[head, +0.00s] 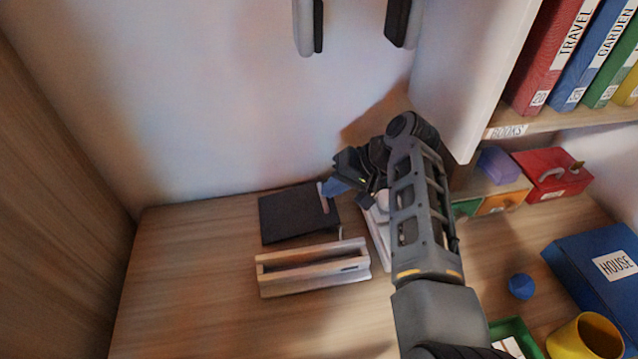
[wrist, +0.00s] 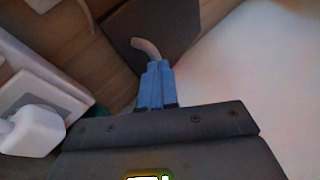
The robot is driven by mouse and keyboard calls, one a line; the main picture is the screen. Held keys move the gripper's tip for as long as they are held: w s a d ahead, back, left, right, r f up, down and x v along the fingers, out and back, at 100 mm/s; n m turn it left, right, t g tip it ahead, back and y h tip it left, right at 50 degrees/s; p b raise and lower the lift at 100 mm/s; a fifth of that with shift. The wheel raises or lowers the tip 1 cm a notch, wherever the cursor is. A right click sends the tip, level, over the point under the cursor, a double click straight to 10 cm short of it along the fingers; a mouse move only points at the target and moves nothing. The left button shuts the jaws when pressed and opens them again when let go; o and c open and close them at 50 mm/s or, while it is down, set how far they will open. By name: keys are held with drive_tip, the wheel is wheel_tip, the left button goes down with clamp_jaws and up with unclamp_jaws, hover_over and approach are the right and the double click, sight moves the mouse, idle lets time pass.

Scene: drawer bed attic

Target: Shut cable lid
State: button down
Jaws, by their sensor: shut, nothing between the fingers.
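A dark flat square panel (head: 292,215), which looks like the cable lid, is at the back of the desk near the wall. I cannot tell whether it lies fully flat. It also shows in the wrist view (wrist: 185,22), with a pale curved piece (wrist: 147,47) in front of it. My gripper (head: 331,188) has its blue fingers shut and empty at the panel's right back edge, by a pale strip. In the wrist view the fingertips (wrist: 155,68) are close to the pale curved piece; I cannot tell whether they touch it.
A pale wooden slotted holder (head: 313,268) stands in front of the panel. A white socket block with a plug (wrist: 45,110) is beside my gripper. A blue ball (head: 521,286), yellow cup (head: 585,340) and blue HOUSE box (head: 598,285) are at right. The left desk is clear.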

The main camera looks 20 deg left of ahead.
sight(332, 201)
drive_tip(key=shift+w+d+f+b, duration=0.15)
drive_tip(key=shift+d+f+b, duration=0.15)
drive_tip(key=shift+f, duration=0.3)
drive_tip(key=shift+w+d+f+b, duration=0.15)
drive_tip(key=shift+f+b, duration=0.15)
drive_tip(key=shift+f, duration=0.3)
drive_tip(key=shift+w+d+f+b, duration=0.15)
drive_tip(key=shift+d+f+b, duration=0.15)
drive_tip(key=shift+f, duration=0.3)
drive_tip(key=shift+r, duration=0.1)
